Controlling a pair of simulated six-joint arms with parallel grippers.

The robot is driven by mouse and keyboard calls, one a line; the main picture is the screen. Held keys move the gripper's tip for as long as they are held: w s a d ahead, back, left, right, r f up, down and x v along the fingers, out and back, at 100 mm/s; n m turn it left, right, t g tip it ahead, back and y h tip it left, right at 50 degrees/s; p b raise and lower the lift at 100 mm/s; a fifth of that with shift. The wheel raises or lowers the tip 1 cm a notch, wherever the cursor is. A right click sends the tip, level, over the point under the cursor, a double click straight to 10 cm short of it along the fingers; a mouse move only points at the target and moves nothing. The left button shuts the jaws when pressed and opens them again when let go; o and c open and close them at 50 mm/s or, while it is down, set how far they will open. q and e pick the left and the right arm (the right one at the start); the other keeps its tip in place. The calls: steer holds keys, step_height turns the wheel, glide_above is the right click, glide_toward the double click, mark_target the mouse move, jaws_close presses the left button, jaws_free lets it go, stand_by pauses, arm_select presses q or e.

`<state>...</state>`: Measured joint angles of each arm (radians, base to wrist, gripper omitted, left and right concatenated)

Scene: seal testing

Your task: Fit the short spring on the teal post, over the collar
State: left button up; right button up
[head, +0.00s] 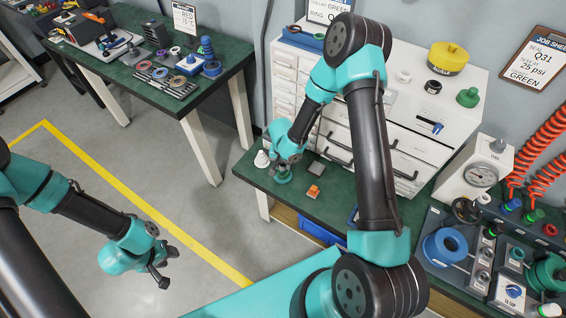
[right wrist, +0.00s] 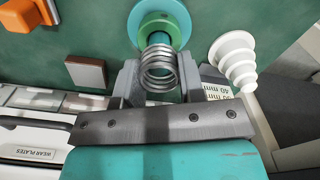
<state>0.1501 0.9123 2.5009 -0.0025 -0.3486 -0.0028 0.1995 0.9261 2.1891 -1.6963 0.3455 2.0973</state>
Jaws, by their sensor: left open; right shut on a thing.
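The short spring (right wrist: 159,68) is a silver coil held in my right gripper (right wrist: 158,88), which is shut on it. The teal post stands on a round teal base (right wrist: 150,14) with a green collar (right wrist: 178,34) at the top of the right wrist view. The coil lines up with the collar; I cannot tell whether it is around the post or just above it. In the head view my right gripper (head: 284,160) is over the teal base (head: 283,179) and hides the spring. My left gripper (head: 163,268) is open and empty, over the floor at lower left.
A white stepped cone (right wrist: 233,60) stands close beside the post. A grey block (right wrist: 87,72) and an orange piece (right wrist: 32,13) lie on the green bench on the other side. A white drawer cabinet (head: 375,110) stands behind; a gauge (head: 481,176) is farther right.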

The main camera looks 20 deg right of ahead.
steer(key=shift+f, duration=0.2)
steer(key=o, duration=1)
steer(key=shift+r, duration=3.5)
